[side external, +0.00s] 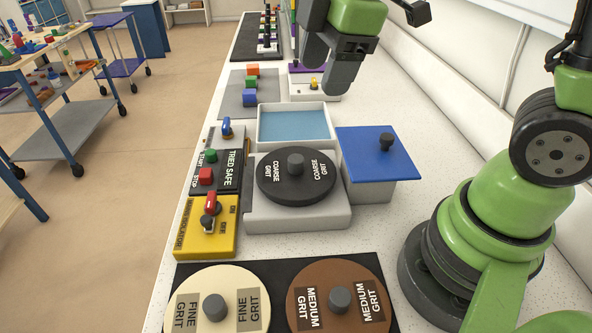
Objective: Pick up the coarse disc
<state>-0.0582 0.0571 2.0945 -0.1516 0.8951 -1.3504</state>
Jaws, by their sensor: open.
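The coarse disc (272,190) is a dark round plate labelled "COARSE GRIT" with a grey knob (295,163) at its centre. It lies flat on a light grey machine base (297,217) in the middle of the side external view. My gripper (330,82) is open, with its fingers pointing down. It appears above and beyond the disc, over the far part of the counter, apart from the disc. Nothing shows between its fingers that I can tell.
A cream fine grit disc (240,285) and a brown medium grit disc (363,277) lie in front on a black mat. A blue-lidded box (365,165) stands right, a water tray (293,127) behind. Switch boxes (223,235) stand left. Coloured blocks (250,98) lie farther back.

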